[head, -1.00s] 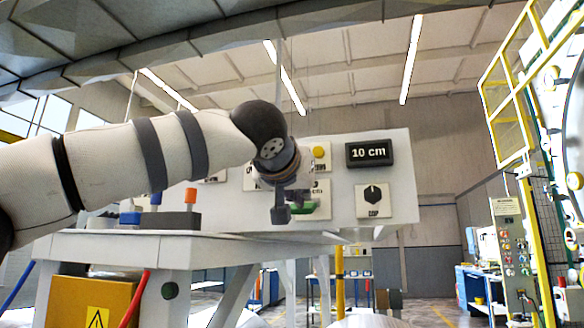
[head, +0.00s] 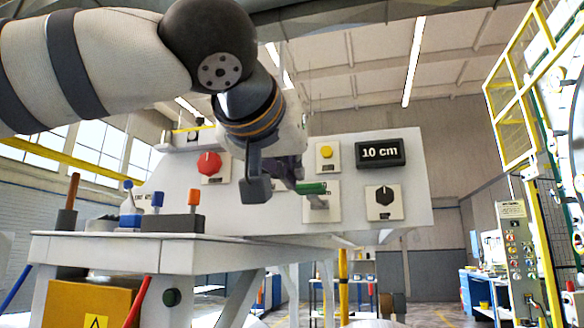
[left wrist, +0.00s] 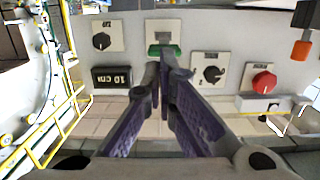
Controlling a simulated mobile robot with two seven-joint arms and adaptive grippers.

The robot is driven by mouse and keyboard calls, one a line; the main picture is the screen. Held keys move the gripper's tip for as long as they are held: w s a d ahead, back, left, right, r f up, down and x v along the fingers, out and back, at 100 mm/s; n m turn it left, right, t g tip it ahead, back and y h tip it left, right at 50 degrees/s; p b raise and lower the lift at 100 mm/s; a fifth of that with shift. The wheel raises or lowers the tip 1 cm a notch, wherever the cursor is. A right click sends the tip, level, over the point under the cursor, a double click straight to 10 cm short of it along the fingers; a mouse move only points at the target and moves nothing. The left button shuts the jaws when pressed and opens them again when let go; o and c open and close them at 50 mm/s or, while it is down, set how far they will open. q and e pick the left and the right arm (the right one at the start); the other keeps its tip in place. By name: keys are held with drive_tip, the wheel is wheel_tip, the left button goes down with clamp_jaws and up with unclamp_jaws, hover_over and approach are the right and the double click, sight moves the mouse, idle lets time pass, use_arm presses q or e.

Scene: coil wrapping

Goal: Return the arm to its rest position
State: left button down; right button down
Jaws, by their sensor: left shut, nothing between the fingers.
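My left arm comes in from the left in the head view, its wrist large and close to the camera. My left gripper (head: 288,170) has purple-grey fingers and hangs in front of the white control panel (head: 350,222), partly hidden by the wrist. In the left wrist view the fingers (left wrist: 164,62) are shut with nothing between them. Their tips overlap the lower edge of a green handle (left wrist: 165,50) in that picture. The green handle (head: 312,188) also shows just right of the fingers in the head view; contact cannot be told. My right gripper is not in view.
The panel carries a red knob (head: 209,164), a yellow button (head: 325,152), a "10 cm" display (head: 381,152) and a black knob (head: 384,195). A white table (head: 130,252) below holds a dark block with an orange-topped peg (head: 193,197). Yellow railing (head: 508,90) stands right.

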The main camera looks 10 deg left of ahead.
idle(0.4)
use_arm(q)
drive_tip(key=w+f+g, duration=0.1)
drive_tip(key=w+f, duration=0.3)
drive_tip(key=f, duration=0.5)
drive_tip(key=w+f+g+y, duration=0.1)
drive_tip(key=w+f, duration=0.3)
drive_tip(key=f, duration=0.5)
drive_tip(key=w+f, duration=0.4)
drive_tip(key=f, duration=0.5)
drive_tip(key=s+f+g, duration=0.2)
drive_tip(key=f, duration=1)
drive_tip(key=s+f+g, duration=0.2)
drive_tip(key=f, duration=1)
drive_tip(key=s+a+f+m+g+h, duration=0.1)
drive_tip(key=s+a+f+g, duration=0.1)
drive_tip(key=s+f, duration=0.65)
drive_tip(key=s+a+f+g, duration=0.2)
drive_tip(key=s+f, duration=0.4)
drive_tip(key=f, duration=0.5)
drive_tip(key=s+a+f+g, duration=0.2)
drive_tip(key=s, duration=0.7)
drive_tip(key=s+a+f+n+g, duration=0.1)
drive_tip(key=s+a+f+g, duration=0.2)
drive_tip(key=s, duration=0.6)
drive_tip(key=s+a+f+g, duration=0.2)
drive_tip(key=s+g, duration=0.1)
drive_tip(key=s, duration=0.7)
drive_tip(key=shift+a+f+n, duration=0.25)
drive_tip(key=shift+f+n, duration=0.05)
